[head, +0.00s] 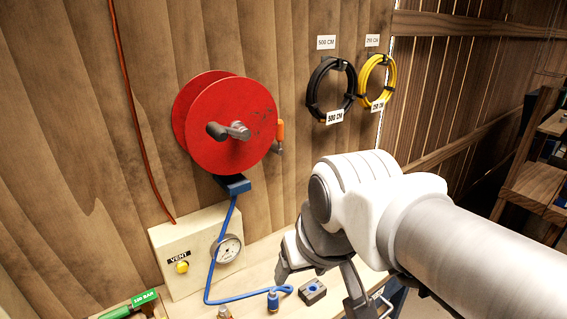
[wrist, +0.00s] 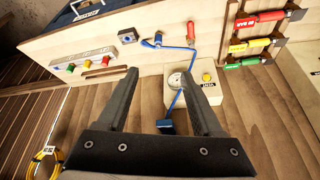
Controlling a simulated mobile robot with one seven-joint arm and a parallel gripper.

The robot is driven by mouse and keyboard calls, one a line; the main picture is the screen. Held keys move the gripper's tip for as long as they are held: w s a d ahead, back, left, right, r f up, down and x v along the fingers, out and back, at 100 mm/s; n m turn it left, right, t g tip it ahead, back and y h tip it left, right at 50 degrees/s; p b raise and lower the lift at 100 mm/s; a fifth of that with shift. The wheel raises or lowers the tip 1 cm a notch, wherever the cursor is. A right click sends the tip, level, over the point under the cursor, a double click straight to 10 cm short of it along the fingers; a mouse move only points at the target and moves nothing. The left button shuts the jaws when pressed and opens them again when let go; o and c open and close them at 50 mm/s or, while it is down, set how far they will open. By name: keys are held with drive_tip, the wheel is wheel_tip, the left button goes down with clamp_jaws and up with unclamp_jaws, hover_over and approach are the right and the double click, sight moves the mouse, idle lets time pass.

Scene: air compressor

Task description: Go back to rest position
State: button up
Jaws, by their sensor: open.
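My gripper (head: 318,280) is at the lower middle of the head view, above the bench and near its front right part. In the wrist view my gripper (wrist: 158,78) shows two dark fingers spread wide with nothing between them. Past the fingers, the vent box (wrist: 207,85) with its gauge and yellow button shows. A blue hose (head: 228,230) hangs from the red reel (head: 235,125) and runs down onto the bench. Its end fitting (head: 273,300) lies left of a small dark block (head: 313,291), both close to my gripper.
A black hose coil (head: 331,90) and a yellow coil (head: 377,82) hang on the wooden wall. The vent box (head: 190,255) stands against the wall. A green 100-bar-type tool (head: 135,306) lies at the lower left. Wooden shelves (head: 535,180) stand at the right.

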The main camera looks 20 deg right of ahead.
drive_tip(key=shift+s+r, duration=0.15)
drive_tip(key=shift+s, duration=0.85)
